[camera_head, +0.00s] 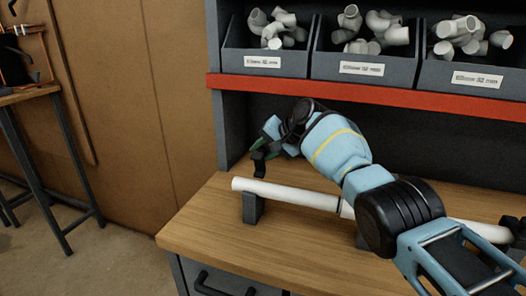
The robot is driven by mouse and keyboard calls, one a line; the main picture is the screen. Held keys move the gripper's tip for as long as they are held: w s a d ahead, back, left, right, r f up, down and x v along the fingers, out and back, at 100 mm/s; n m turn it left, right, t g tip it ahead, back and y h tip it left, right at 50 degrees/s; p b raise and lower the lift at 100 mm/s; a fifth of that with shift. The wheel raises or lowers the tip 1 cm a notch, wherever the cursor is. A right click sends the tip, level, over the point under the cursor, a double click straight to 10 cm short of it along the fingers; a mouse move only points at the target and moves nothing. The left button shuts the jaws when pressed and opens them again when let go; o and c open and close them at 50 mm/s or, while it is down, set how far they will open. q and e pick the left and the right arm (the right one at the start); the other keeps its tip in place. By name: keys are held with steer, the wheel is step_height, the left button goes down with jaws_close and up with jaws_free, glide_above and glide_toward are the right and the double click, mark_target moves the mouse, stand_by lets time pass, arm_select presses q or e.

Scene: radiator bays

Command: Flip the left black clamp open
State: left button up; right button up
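A long white pipe (290,195) lies across the wooden workbench, resting on a dark grey support block (253,208) near its left end. The left black clamp (259,165) stands up above and behind the pipe over that block, and appears raised rather than closed over the pipe. My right gripper (268,143) is close beside the top of this clamp; whether it touches the clamp is unclear. Its fingers are small and partly hidden by its own wrist, so their opening cannot be read. Another black clamp (511,229) shows at the right edge. My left gripper is out of view.
Grey bins (265,62) of white pipe fittings stand on a shelf with a red front edge (360,95) above the bench. The bench top (212,218) is bare at front left. A drawer handle (222,284) is below. Another table (30,95) stands far left.

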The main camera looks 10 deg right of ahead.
steer(key=shift+o, duration=0.9)
steer(key=shift+s+d+r+p, duration=0.2)
steer(key=shift+r+p, duration=0.15)
steer(key=shift+r, duration=0.05)
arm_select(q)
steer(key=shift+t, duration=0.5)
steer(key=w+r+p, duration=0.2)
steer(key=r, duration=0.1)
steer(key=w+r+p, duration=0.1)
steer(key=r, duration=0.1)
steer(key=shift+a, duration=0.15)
arm_select(e)
steer(key=v, duration=0.6)
steer(key=shift+s+d+r, duration=0.2)
steer(key=shift+s+d, duration=0.05)
steer(key=shift+d, duration=0.05)
